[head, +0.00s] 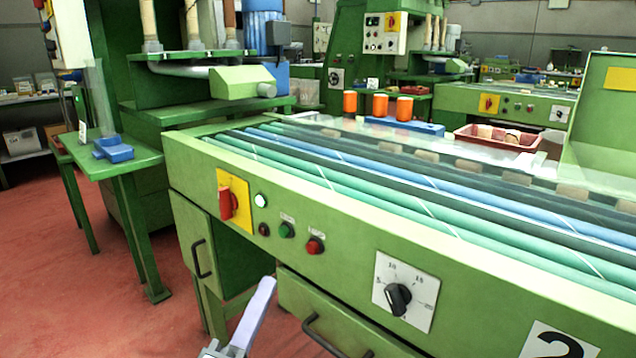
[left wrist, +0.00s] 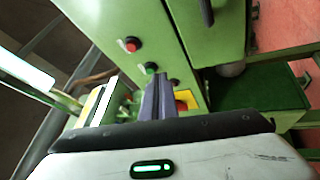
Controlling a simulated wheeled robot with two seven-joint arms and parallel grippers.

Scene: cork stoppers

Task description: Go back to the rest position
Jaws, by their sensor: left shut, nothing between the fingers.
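My left gripper (head: 262,300) shows at the bottom of the head view, in front of the green machine's (head: 185,155) front panel, below the push buttons. Its pale fingers are together with nothing between them. In the left wrist view the shut fingers (left wrist: 157,95) point at the panel with the red button (left wrist: 131,44) and the green button (left wrist: 151,67). I cannot tell the exact gap between the fingertips and the panel. My right gripper is in neither view.
The panel carries a red switch on a yellow plate (head: 234,203), a red button (head: 314,245) and a black dial (head: 398,299). Drawer handles (head: 335,340) stick out below. A small green table (head: 110,165) with a blue block (head: 114,149) stands left. Red floor (head: 50,270) is open at left.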

